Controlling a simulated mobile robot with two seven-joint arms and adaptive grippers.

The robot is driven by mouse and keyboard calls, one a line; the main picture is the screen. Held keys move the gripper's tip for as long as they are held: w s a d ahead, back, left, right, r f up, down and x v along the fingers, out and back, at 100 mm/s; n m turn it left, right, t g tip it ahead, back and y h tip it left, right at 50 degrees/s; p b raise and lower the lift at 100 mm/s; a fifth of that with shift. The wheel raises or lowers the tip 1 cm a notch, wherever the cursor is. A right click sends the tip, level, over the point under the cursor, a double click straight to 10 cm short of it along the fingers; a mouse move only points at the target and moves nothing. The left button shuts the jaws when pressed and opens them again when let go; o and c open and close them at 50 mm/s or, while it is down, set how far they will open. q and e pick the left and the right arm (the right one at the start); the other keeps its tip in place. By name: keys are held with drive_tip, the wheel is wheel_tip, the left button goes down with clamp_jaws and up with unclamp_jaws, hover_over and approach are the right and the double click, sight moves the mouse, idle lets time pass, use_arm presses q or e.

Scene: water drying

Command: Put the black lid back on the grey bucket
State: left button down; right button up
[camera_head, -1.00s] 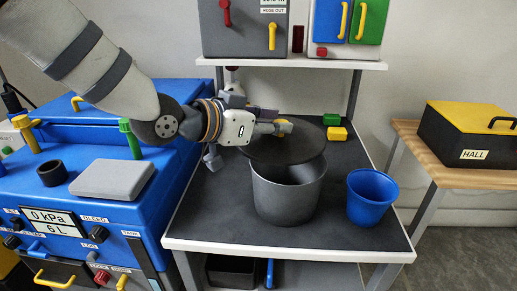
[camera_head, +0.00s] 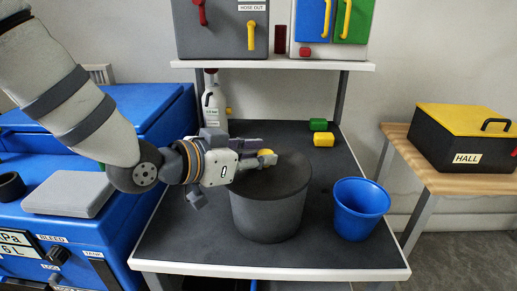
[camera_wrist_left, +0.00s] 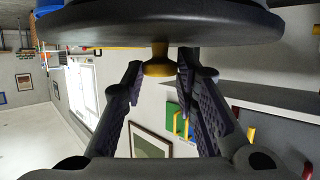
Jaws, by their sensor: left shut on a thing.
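The grey bucket (camera_head: 268,218) stands upright on the dark table top. The round black lid (camera_head: 287,176) lies level over its mouth and covers the opening. I cannot tell whether it is fully seated or slightly above the rim. My left gripper (camera_head: 267,158) reaches in from the left and is shut on the lid's yellow knob (camera_head: 266,153). In the left wrist view the lid (camera_wrist_left: 160,27) fills the top, with the knob (camera_wrist_left: 158,66) between the two fingers. My right gripper is not in view.
A blue bucket (camera_head: 361,208) stands close to the right of the grey one. A white bottle (camera_head: 214,107) stands at the back left. A shelf (camera_head: 275,64) overhangs the table's back.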

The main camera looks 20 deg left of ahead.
use_arm(q)
drive_tip(key=shift+f, duration=0.25)
idle(0.3)
drive_tip(key=c, duration=1.2)
unclamp_jaws()
drive_tip(key=shift+r, duration=0.15)
